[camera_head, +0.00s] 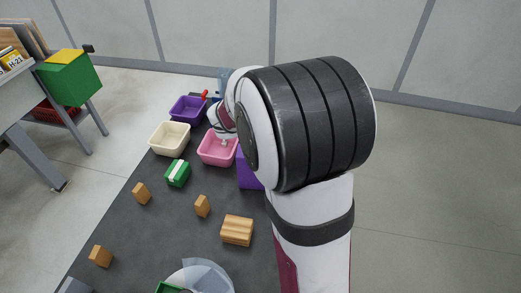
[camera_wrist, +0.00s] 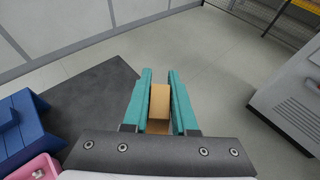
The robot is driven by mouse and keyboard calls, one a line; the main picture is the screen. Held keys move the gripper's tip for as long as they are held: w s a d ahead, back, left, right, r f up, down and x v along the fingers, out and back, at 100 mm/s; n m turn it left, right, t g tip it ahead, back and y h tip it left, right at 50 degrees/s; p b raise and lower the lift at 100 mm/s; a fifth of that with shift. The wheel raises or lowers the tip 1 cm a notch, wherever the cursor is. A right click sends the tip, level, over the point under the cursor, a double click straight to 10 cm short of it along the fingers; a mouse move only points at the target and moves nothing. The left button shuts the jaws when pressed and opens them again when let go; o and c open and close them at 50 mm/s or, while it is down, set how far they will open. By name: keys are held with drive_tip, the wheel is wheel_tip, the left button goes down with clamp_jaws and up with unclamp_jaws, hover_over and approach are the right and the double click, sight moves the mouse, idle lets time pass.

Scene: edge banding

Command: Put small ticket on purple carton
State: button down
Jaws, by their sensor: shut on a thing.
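My gripper (camera_wrist: 159,78) shows in the wrist view, with its two teal fingers shut on a small tan block-like piece (camera_wrist: 160,100). I cannot tell from its visible face whether this piece is the small ticket. In the head view my arm covers the fingers and the held piece. A purple carton (camera_head: 248,174) stands on the dark mat just right of the pink tub, and my arm hides its right part. No separate ticket can be made out on the part of the carton that shows.
Pink (camera_head: 216,149), cream (camera_head: 169,138) and purple (camera_head: 187,109) tubs stand on the dark mat (camera_head: 180,225). A green box with a pale stripe (camera_head: 177,173), several wooden blocks (camera_head: 237,230) and a clear round container (camera_head: 205,275) lie nearer. A blue object (camera_wrist: 18,125) shows in the wrist view.

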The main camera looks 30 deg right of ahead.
drive_tip(key=w+a+f, duration=0.2)
drive_tip(key=w, duration=0.1)
drive_tip(key=w+a+f, duration=0.1)
drive_tip(key=w+f, duration=0.1)
drive_tip(key=w, duration=0.1)
drive_tip(key=w+a+f, duration=0.2)
drive_tip(key=w+f, duration=0.1)
drive_tip(key=shift+w+a, duration=0.15)
drive_tip(key=shift+a, duration=0.2)
drive_tip(key=shift+w+f, duration=0.1)
drive_tip(key=shift+f, duration=1.8)
drive_tip(key=shift+f, duration=0.15)
drive_tip(key=c, duration=0.7)
unclamp_jaws()
